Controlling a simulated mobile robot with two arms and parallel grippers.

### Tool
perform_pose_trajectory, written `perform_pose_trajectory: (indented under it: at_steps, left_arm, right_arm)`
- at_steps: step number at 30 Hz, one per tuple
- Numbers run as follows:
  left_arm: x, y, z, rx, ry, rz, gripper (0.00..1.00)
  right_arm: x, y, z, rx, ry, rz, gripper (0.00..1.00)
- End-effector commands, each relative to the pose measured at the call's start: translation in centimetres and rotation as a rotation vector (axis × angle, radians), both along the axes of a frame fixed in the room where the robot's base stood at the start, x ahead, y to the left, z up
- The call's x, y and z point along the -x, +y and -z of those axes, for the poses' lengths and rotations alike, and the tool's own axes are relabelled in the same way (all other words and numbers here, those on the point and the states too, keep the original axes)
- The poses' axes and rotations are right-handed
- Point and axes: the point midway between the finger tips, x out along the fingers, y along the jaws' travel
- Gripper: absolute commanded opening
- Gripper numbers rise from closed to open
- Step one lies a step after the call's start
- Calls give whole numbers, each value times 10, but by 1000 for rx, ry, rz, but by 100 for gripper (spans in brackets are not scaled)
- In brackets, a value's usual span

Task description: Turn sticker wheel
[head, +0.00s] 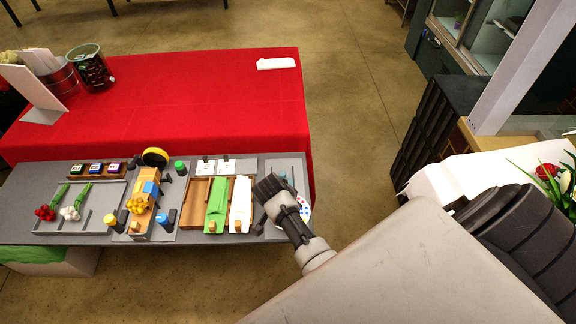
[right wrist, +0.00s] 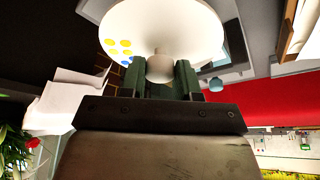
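The sticker wheel is a white disc with coloured dots. In the head view the wheel (head: 305,209) shows only partly at the right end of the grey work board, behind my right gripper. In the right wrist view the wheel (right wrist: 190,28) fills the top, with yellow and blue dots at its left and a pale central knob (right wrist: 160,66). My right gripper (right wrist: 161,78) has one dark green finger on each side of the knob, and the knob fills the gap between them. In the head view my right gripper (head: 272,187) hides part of the board. My left gripper is not in view.
Left of the wheel, the grey board (head: 90,235) carries a wooden tray with green and white pieces (head: 216,205), a yellow-orange device (head: 143,205) and small flower bunches (head: 72,205). A red-covered table (head: 190,105) lies behind. Black crates (head: 430,135) stand at the right.

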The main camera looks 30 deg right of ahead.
Motion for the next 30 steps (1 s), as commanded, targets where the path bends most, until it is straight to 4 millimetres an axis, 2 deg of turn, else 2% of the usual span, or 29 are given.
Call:
perform_pose_trajectory:
  at_steps: [1, 3, 4, 11, 17, 30]
  left_arm:
    - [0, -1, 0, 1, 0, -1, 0]
    - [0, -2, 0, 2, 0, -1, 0]
    - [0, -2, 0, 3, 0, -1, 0]
    - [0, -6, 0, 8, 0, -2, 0]
    - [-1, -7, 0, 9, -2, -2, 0]
    - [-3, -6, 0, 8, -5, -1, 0]
  right_arm:
    - [1, 0, 0, 1, 3, 1, 20]
    - [1, 0, 0, 1, 3, 1, 9]
    - [1, 0, 0, 1, 3, 1, 8]
    - [1, 0, 0, 1, 3, -19, 8]
    - [2, -1, 0, 2, 2, -106, 8]
    - [4, -2, 0, 3, 3, -489, 8]
